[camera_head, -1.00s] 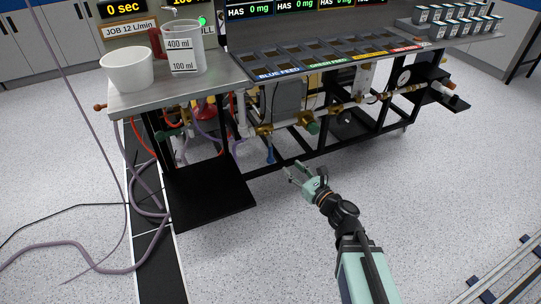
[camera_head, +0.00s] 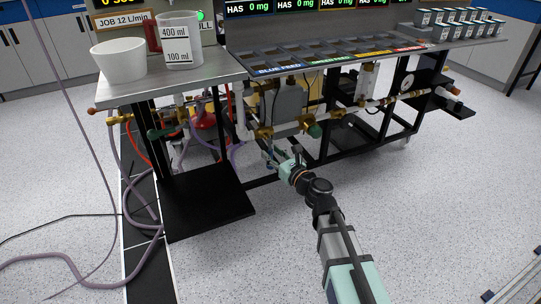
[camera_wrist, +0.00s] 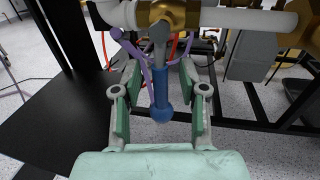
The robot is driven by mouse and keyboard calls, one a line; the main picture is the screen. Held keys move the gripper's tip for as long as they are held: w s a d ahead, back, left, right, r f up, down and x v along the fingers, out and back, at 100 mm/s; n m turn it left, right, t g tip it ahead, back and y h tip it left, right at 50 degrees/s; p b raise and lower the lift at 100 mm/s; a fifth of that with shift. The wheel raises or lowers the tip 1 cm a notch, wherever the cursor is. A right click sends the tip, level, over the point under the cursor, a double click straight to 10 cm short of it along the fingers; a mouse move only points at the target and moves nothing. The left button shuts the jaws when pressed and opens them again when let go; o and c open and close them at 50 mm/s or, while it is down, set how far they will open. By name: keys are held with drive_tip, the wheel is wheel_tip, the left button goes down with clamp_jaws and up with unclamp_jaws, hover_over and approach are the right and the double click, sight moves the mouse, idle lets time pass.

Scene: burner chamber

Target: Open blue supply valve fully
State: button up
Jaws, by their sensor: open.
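The blue supply valve handle (camera_wrist: 161,95) hangs straight down from a brass valve body (camera_wrist: 172,12) on a white pipe in the wrist view. My gripper (camera_wrist: 160,108) is open, with one finger on each side of the blue handle. Gaps show between the handle and both finger pads. In the head view my gripper (camera_head: 284,158) is under the brass fitting (camera_head: 263,132) at the front of the bench frame, and it mostly hides the blue handle there.
A purple hose (camera_wrist: 133,48) runs just left of the handle. A black lower shelf (camera_head: 208,207) lies to the left. A green valve handle (camera_head: 315,130) is on the right. A white bowl (camera_head: 120,60) and a measuring jug (camera_head: 179,42) stand on the bench above.

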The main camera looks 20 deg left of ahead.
drive_tip(key=shift+w+a, duration=0.4)
drive_tip(key=shift+a, duration=0.2)
drive_tip(key=shift+c, duration=0.3)
clamp_jaws()
